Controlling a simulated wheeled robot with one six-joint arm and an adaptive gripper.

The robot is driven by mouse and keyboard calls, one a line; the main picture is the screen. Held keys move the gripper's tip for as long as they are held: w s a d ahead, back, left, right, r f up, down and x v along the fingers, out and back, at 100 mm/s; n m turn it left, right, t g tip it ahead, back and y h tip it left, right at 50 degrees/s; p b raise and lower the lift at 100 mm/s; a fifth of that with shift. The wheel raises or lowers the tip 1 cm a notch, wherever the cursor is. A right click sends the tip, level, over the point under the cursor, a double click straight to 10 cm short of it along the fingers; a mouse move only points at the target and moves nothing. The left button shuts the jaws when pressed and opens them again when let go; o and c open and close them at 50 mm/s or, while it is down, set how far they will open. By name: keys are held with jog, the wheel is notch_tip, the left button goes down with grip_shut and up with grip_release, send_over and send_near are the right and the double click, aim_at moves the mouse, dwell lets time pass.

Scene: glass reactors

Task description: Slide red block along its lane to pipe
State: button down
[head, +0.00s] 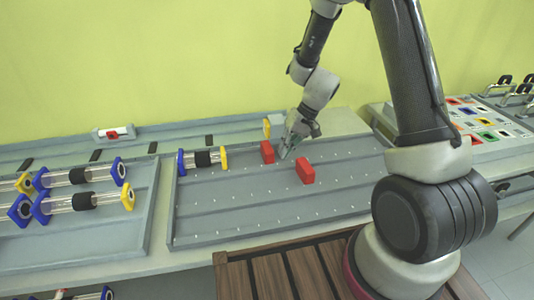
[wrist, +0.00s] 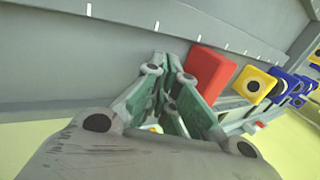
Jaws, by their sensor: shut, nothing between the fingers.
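One red block (head: 267,152) stands in the back lane of the grey tray (head: 215,225). A second red block (head: 305,171) stands in the lane in front, farther right. A clear pipe (head: 203,159) with a black band, a blue end and a yellow end lies at the left of the back lane, apart from the first block. My gripper (head: 284,156) is low, just right of the first block, shut and empty. In the wrist view, my shut fingers (wrist: 166,66) are beside the red block (wrist: 210,72), with the pipe's yellow end (wrist: 253,85) beyond it. I cannot tell whether they touch.
Raised ribs divide the tray's lanes, with rows of white marks. More pipes (head: 80,177) lie in a tray at the left. A rear tray holds a small red-and-white piece (head: 114,133). A board of coloured squares (head: 485,125) is at the right. The front lanes are clear.

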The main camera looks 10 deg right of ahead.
aim_at(248, 162)
jog(key=shift+a, duration=0.1)
jog(key=shift+a, duration=1.25)
jog(key=shift+a, duration=0.1)
jog(key=shift+a, duration=5.25)
jog(key=shift+d, duration=0.1)
jog(key=shift+d, duration=1.2)
